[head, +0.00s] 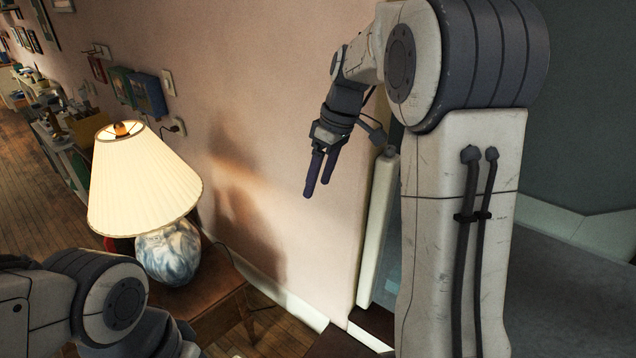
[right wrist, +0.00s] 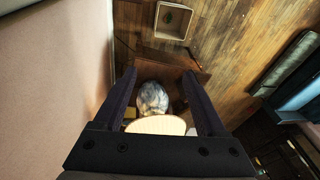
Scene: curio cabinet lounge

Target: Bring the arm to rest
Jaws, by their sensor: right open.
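My right arm (head: 465,150) rises on the right of the head view and bends over at the top. Its right gripper (head: 315,192) hangs down in front of the pink wall, with its two dark fingers apart and nothing between them. In the right wrist view the right gripper (right wrist: 158,85) has its fingers spread, with a lamp far below between them. My left arm (head: 90,300) shows at the lower left of the head view; its gripper is out of the picture.
A lit lamp (head: 145,185) with a pleated shade and a blue-white base stands on a wooden side table (head: 215,320) by the wall. A shelf with small objects (head: 65,135) runs along the wall at the left. A light tray (right wrist: 173,20) lies on the wooden floor.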

